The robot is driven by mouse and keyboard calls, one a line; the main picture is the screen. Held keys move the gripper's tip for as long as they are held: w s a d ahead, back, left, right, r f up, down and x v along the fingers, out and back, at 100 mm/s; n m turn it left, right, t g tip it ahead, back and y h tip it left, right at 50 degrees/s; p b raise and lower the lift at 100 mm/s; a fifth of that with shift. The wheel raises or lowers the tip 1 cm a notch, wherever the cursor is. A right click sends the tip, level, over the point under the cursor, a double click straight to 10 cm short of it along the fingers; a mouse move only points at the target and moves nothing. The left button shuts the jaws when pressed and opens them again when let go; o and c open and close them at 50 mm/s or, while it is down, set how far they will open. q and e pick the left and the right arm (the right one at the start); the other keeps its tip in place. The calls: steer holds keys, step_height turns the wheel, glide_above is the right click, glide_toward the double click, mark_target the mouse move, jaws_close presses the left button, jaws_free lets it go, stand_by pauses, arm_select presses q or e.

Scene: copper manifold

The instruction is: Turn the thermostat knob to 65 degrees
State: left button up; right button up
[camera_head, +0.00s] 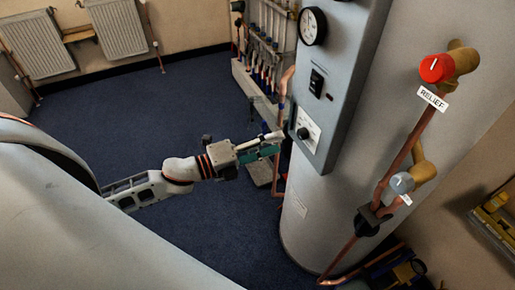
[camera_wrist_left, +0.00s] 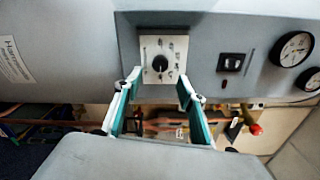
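The thermostat knob (camera_head: 303,132) is a small black dial on a white plate with markings, low on the grey panel of the large cylinder. In the left wrist view the knob (camera_wrist_left: 160,63) sits near the top middle, and its numbers and pointer are too small to read. My left gripper (camera_head: 275,143) is just left of the plate in the head view, facing it. In the wrist view my left gripper (camera_wrist_left: 158,79) has its fingers spread apart with nothing between them; the knob appears centred just beyond the fingertips. My right gripper is not in view.
A black switch (camera_head: 317,83) and a round gauge (camera_head: 313,27) are higher on the panel. A red relief valve (camera_head: 436,68) and a grey-handled valve (camera_head: 402,183) are on copper pipes to the right. A vertical copper pipe (camera_head: 280,110) runs behind the gripper. Blue floor (camera_head: 130,110) is open to the left.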

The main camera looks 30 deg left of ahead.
arm_select(q)
steer(key=shift+v, duration=2.2)
steer(key=s+a+f+n+y, duration=0.1)
steer(key=s+f+n+y, duration=0.15)
steer(key=f+n, duration=0.55)
steer(key=s+a+f+n+y, duration=0.1)
steer(key=f+n+y, duration=0.3)
steer(key=f+n, duration=0.3)
steer(key=s+d+f+n+g+y, duration=0.2)
steer(key=s+d+f+n+g, duration=0.1)
steer(key=s+f+n, duration=0.6)
step_height(320, 180, down, 3)
steer(key=shift+s+d+f+g, duration=0.15)
steer(key=shift+s+d+g, duration=0.15)
steer(key=shift+d, duration=0.35)
steer(key=c, duration=0.4)
steer(key=shift+o, duration=0.2)
steer(key=shift+s, duration=0.1)
